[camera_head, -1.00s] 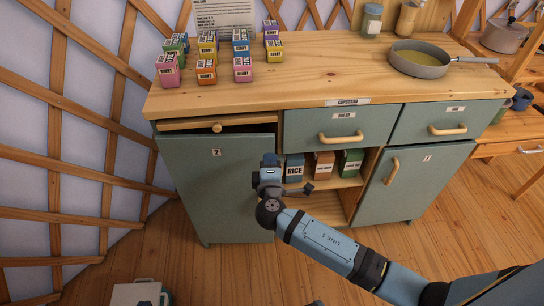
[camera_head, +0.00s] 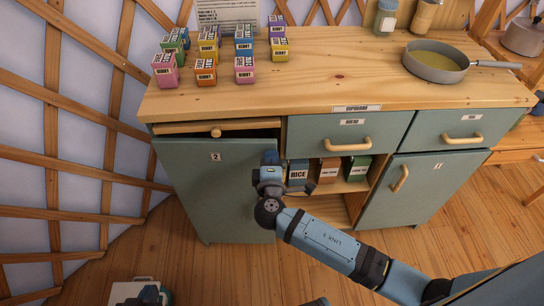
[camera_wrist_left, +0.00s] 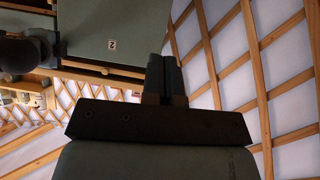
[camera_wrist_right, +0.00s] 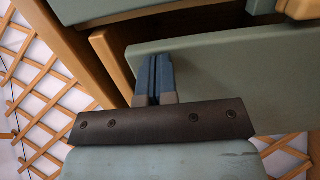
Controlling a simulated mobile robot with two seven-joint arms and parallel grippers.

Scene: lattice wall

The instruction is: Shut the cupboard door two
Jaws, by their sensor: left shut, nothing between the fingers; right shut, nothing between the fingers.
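Cupboard door two (camera_head: 212,190) is a grey-green panel marked 2 at the left of the cupboard. A dark gap shows above its top edge, so it stands slightly ajar. My right gripper (camera_head: 270,158) is shut and empty at the door's right edge. In the right wrist view its closed fingers (camera_wrist_right: 153,58) overlap a green panel (camera_wrist_right: 220,70); contact is unclear. My left gripper (camera_wrist_left: 164,60) is shut and empty; in the left wrist view, the door marked 2 (camera_wrist_left: 95,25) lies beyond it, apparently apart.
The wooden worktop (camera_head: 330,80) carries several small coloured boxes and a pan (camera_head: 435,62). An open shelf holding a rice box (camera_head: 298,172) lies right of door two, and door one (camera_head: 415,190) is further right. A lattice wall (camera_head: 70,130) stands close on the left.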

